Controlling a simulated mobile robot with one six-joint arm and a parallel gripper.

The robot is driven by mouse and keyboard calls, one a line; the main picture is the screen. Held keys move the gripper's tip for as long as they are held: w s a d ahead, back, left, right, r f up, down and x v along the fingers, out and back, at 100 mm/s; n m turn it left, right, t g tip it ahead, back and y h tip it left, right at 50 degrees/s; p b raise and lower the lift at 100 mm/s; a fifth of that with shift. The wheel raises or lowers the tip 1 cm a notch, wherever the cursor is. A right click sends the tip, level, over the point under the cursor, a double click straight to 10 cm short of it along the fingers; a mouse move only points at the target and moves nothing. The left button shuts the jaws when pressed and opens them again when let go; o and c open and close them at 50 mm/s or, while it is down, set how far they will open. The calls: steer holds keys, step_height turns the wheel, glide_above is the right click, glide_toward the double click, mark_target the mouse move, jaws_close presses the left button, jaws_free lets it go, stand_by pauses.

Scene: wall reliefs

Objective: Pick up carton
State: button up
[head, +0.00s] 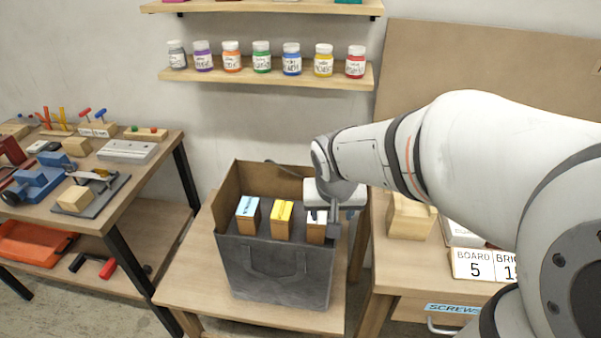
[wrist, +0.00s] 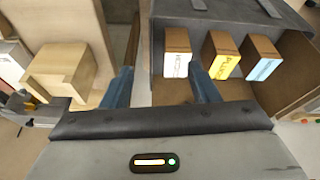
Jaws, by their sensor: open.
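Three small brown cartons stand in a row in a grey felt bag (head: 275,279). One has a light blue top (head: 247,208), the middle one a yellow top (head: 282,212), and the right one a white top (head: 316,217). My gripper (head: 324,222) is at the bag's right end, by the white-topped carton and partly covering it. In the wrist view my gripper (wrist: 161,80) is open and empty. The white-topped carton (wrist: 177,58) shows between its fingers, nearer the right finger. The yellow-topped (wrist: 222,58) and blue-topped (wrist: 262,60) cartons lie further right.
The bag stands on a low wooden table (head: 190,280), with a brown board (head: 228,184) behind the cartons. A bench with tools (head: 120,165) is at left. A wooden block (head: 410,216) sits on the right-hand bench. Paint jars line a wall shelf (head: 270,77).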

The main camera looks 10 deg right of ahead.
mark_target(317, 223)
steer(key=shift+m+t, duration=0.3)
steer(key=shift+m, duration=0.3)
steer(key=w+f, duration=0.2)
steer(key=w+f+b, duration=0.1)
steer(key=w+f, duration=0.2)
steer(key=w+a+f, duration=0.1)
steer(key=w+f, duration=0.1)
steer(key=shift+w+a+f+b, duration=0.1)
steer(key=shift+w+f+b, duration=0.2)
steer(key=shift+b, duration=0.05)
steer(key=x, duration=0.7)
steer(key=shift+s+f, duration=0.15)
steer(key=shift+f, duration=0.15)
steer(key=shift+c, duration=0.4)
steer(key=c, duration=0.8)
steer(key=shift+r, duration=0.15)
